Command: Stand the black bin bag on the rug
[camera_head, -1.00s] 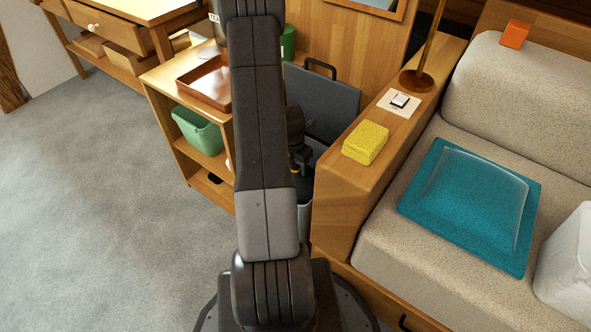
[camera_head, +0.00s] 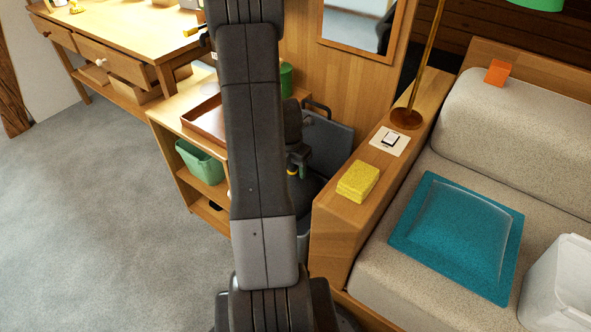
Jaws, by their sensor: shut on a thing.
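My gripper (camera_head: 297,171) is partly hidden behind my own dark arm, in the gap between the low shelf unit and the wooden sofa arm. It is shut on the black bin bag (camera_head: 313,190), whose dark top shows just below the fingers. The bag is at the mouth of a grey bin (camera_head: 303,243), which is mostly hidden. I cannot tell how much of the bag is inside the bin. No separate rug can be made out, only a grey carpeted floor (camera_head: 90,210).
The shelf unit (camera_head: 172,170) with a green tub (camera_head: 200,161) is close on the left. A grey case (camera_head: 328,142) stands behind. The floor at left is clear.

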